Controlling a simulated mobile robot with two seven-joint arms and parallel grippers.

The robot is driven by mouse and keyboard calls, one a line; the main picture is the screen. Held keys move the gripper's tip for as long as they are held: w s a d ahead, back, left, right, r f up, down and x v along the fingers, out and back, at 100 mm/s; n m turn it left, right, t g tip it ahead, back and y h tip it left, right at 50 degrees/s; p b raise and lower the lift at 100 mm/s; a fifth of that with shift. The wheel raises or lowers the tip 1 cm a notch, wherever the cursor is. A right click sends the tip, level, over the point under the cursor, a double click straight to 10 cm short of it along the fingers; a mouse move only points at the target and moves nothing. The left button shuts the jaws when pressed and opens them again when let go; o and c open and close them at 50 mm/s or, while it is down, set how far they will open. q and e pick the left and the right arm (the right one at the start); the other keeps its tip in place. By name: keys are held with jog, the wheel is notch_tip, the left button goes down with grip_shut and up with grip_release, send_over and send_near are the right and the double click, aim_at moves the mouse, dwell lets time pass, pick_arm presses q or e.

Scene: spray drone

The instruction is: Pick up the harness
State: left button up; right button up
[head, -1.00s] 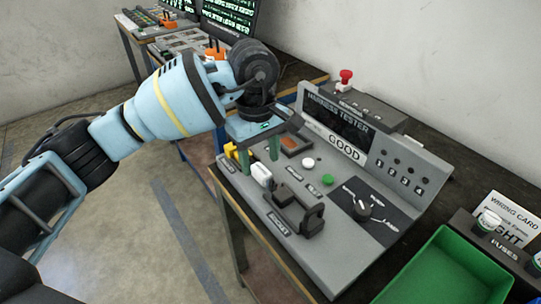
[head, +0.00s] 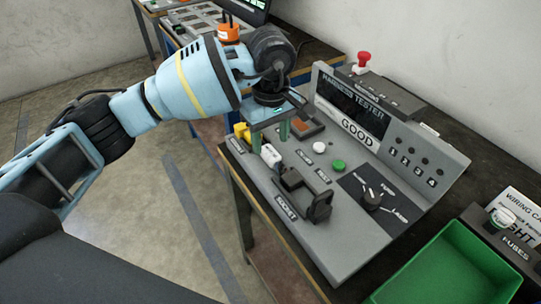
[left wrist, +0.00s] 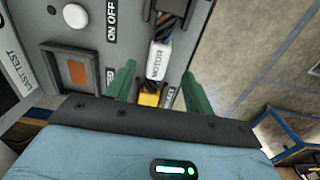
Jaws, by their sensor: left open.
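The harness shows as a white connector marked MOTOR (left wrist: 158,62), a yellow connector (left wrist: 149,97) and dark cable on the tester's left edge. In the head view the white connector (head: 271,155) and yellow connector (head: 242,131) sit beside my left gripper (head: 270,137). In the left wrist view the green fingers of my left gripper (left wrist: 158,76) are spread, one to each side of the white connector. Nothing is held. Whether the fingers touch the harness cannot be told. My right gripper is not in view.
The harness tester (head: 345,245) has a display reading GOOD, buttons, a dark knob (head: 372,199) and a black socket bracket (head: 305,195). A green tray (head: 455,265) is at the lower right. Another bench (head: 205,28) stands behind. Floor is open left of the bench.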

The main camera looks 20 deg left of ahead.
aim_at(271, 152)
pick_arm(q)
jog(key=shift+w+f, duration=0.15)
jog(key=shift+f, duration=0.8)
jog(key=shift+w+f, duration=0.1)
jog(key=shift+f, duration=0.85)
jog(key=shift+c, duration=0.4)
grip_shut()
notch_tip(271, 152, up, 10)
